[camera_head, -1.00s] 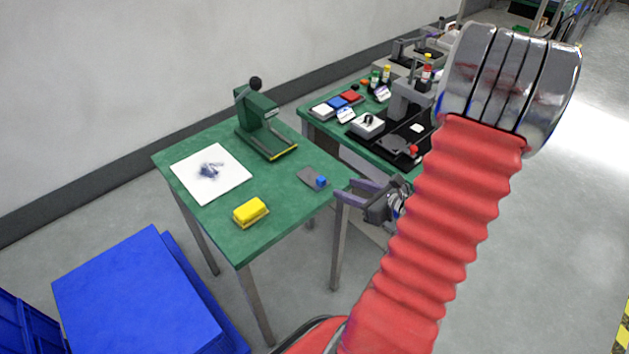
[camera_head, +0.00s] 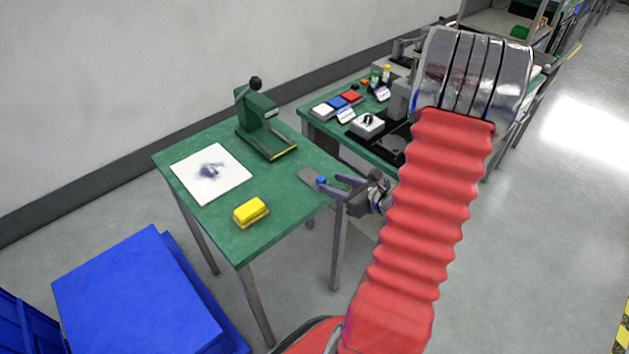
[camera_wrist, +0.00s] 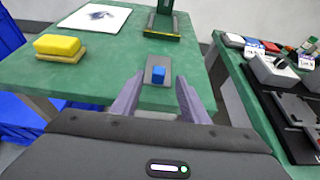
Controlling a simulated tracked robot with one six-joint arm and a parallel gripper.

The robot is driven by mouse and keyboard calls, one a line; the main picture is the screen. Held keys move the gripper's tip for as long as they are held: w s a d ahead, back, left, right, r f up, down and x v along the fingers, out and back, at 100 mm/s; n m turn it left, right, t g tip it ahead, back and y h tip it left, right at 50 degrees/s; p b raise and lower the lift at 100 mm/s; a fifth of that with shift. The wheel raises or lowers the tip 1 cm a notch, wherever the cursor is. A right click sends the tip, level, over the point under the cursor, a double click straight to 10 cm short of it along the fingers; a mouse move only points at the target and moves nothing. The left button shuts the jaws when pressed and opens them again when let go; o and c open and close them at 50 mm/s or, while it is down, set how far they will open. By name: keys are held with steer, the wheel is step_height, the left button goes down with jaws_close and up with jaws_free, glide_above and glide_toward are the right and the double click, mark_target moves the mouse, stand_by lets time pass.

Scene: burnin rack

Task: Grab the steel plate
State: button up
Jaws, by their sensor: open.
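The steel plate (camera_head: 309,176) is a small flat grey strip lying near the right edge of the green table, with a small blue block (camera_head: 321,181) on it. In the wrist view the plate (camera_wrist: 158,62) lies just beyond my fingertips, with the blue block (camera_wrist: 158,74) on its near part. My gripper (camera_head: 336,184) is open and empty at the table's right edge. In the wrist view my gripper (camera_wrist: 156,88) has one finger on each side of the plate's line. I cannot tell whether the fingers touch the table.
The green table (camera_head: 230,235) also holds a yellow block (camera_head: 251,212), a white sheet with a dark smudge (camera_head: 232,184) and a green lever press (camera_head: 260,125). A second bench (camera_head: 318,128) with several devices stands behind on the right. Blue crates (camera_head: 140,300) stand at lower left.

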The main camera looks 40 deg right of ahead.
mark_target(324, 180)
steer(key=shift+x, duration=2.2)
steer(key=shift+a, duration=0.15)
steer(key=shift+c, duration=0.3)
jaws_close()
